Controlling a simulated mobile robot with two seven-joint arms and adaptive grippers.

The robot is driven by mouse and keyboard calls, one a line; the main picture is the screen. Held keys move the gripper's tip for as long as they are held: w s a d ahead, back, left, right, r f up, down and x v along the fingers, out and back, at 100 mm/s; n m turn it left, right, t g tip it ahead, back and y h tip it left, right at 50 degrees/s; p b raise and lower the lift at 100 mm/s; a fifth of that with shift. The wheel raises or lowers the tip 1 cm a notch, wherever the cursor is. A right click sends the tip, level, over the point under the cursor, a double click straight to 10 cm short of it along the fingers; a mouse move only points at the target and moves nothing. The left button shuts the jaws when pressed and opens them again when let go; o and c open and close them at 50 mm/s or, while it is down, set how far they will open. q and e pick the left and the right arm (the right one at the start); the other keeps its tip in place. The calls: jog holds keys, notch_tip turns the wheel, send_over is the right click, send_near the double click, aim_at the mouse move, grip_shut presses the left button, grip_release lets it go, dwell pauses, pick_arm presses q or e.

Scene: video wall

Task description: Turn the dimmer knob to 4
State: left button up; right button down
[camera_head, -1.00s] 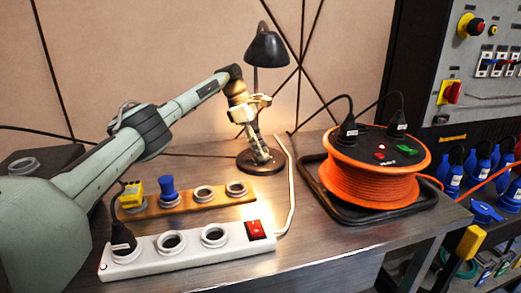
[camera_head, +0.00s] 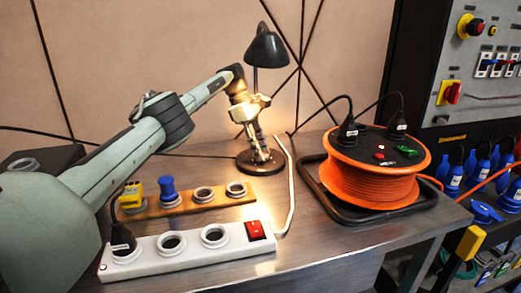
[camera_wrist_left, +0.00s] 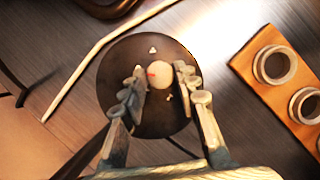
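A black desk lamp (camera_head: 267,48) stands at the back of the metal table, on a round dark base (camera_head: 245,166). In the left wrist view the base (camera_wrist_left: 120,60) carries a pale round knob (camera_wrist_left: 160,72) with a small red mark at its left side. Small white marks are printed around it, too small to read. My left gripper (camera_head: 258,152) points down at the base. In the left wrist view its two fingers (camera_wrist_left: 160,88) are spread, one on each side of the knob, with visible gaps. Whether the tips are level with the knob is unclear. My right gripper is not in view.
A white power strip (camera_head: 190,256) with a red switch (camera_head: 259,229) lies in front, beside a wooden socket board (camera_head: 216,203). An orange cable reel (camera_head: 370,185) stands to the right. A white cord (camera_head: 290,190) runs right of the lamp base.

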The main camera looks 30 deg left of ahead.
pick_arm(q)
jog(key=o, duration=0.3)
dwell(0.5)
